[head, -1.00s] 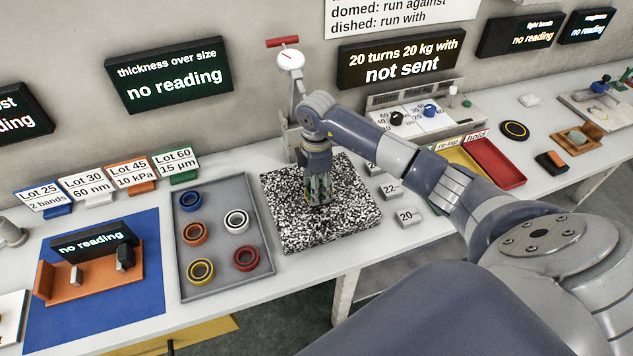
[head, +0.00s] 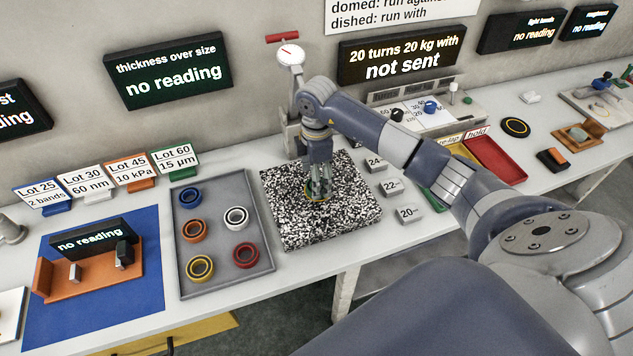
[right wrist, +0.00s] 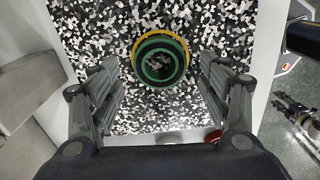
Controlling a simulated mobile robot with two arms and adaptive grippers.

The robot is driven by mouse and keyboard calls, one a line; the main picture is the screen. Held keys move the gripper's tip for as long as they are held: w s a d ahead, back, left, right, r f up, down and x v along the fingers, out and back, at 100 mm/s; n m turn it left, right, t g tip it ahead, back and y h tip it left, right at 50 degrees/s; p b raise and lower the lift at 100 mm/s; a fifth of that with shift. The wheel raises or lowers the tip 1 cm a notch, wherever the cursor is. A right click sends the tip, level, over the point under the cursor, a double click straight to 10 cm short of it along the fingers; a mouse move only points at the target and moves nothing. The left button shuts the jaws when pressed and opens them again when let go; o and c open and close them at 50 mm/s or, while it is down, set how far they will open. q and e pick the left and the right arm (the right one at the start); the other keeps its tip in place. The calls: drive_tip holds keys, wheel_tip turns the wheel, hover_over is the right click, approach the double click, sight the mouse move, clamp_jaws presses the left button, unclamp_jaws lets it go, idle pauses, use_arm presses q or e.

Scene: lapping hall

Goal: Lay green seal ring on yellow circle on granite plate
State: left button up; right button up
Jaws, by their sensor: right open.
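The green seal ring (right wrist: 141,63) lies on the speckled granite plate (head: 285,225), inside the yellow circle (right wrist: 160,31). In the head view this gripper (head: 319,194) points down over the plate's middle and largely hides the ring. My left gripper is not in view.
A grey tray (head: 215,262) left of the plate holds several coloured rings. Small grey blocks (head: 391,187) stand right of the plate. A dial gauge stand (head: 291,58) rises behind it. A red tray (head: 495,160) lies farther right.

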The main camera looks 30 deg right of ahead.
wheel_tip(320, 180, up, 10)
drive_tip(key=b, duration=0.2)
drive_tip(key=shift+a+f, duration=0.1)
idle(0.4)
